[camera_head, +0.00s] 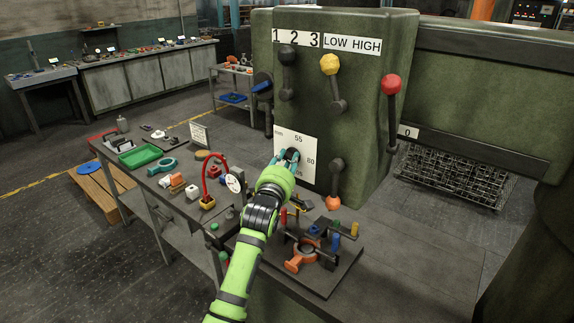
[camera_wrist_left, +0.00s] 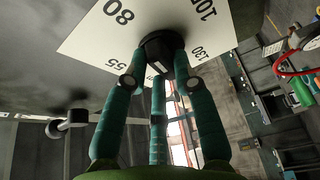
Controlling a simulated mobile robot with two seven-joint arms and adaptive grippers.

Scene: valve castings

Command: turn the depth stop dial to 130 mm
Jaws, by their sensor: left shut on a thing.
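The depth stop dial is a dark round knob (camera_head: 292,154) on a white scale plate (camera_head: 310,145) on the green machine's front. My left gripper (camera_head: 286,161) reaches it from below and is shut on the knob. In the left wrist view its three teal fingers (camera_wrist_left: 158,75) close around the black dial (camera_wrist_left: 158,45). The scale plate (camera_wrist_left: 95,45) there reads 55, 80, 105 and 130. A small pale mark shows on the knob between the fingers, but I cannot tell which number it points at. My right gripper is not in view.
Levers with black, yellow (camera_head: 329,64), red (camera_head: 391,84) and orange (camera_head: 333,203) knobs surround the plate.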

